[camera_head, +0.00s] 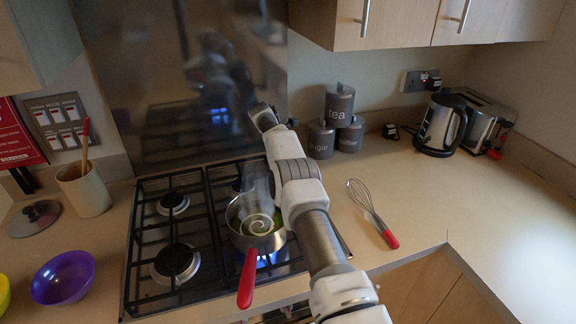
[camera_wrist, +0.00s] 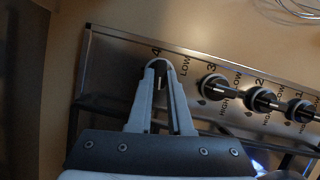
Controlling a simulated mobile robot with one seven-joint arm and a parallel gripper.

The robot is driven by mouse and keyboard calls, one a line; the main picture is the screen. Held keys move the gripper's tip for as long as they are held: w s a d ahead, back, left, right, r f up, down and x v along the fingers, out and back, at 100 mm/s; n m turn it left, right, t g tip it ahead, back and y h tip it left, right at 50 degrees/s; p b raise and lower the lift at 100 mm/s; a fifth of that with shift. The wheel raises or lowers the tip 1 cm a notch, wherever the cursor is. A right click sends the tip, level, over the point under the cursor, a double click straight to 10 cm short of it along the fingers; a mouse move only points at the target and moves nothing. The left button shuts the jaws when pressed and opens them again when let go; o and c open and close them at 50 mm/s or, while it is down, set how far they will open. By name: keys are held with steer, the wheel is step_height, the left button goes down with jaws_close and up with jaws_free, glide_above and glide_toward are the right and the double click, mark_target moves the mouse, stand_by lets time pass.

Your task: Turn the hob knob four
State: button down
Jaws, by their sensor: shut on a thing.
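Hob knob four (camera_wrist: 158,62) is on the steel control panel, at the "4" mark in the wrist view. My gripper (camera_wrist: 160,72) is shut on this knob, one finger on each side, and the fingers hide most of it. How far the knob is turned cannot be told. Knob three (camera_wrist: 214,87), knob two (camera_wrist: 262,99) and knob one (camera_wrist: 301,110) stand in a row to the right, apart from the fingers. The hob (camera_head: 150,235) shows in the head view; my arm crosses its right side and my gripper is hidden there.
A steaming pan (camera_head: 257,238) sits on the hob, its red handle (camera_head: 247,278) sticking out over the front. A whisk (camera_head: 368,205) lies on the counter to the right. A purple bowl (camera_head: 62,278) and utensil pot (camera_head: 84,188) stand left. The right counter is mostly clear.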

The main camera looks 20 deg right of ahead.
stand_by(0.7)
steer(key=c, duration=0.8)
jaws_free()
steer(key=p+v, duration=0.3)
steer(key=v, duration=1.4)
steer(key=shift+w+r, duration=0.1)
steer(key=shift+r, duration=0.2)
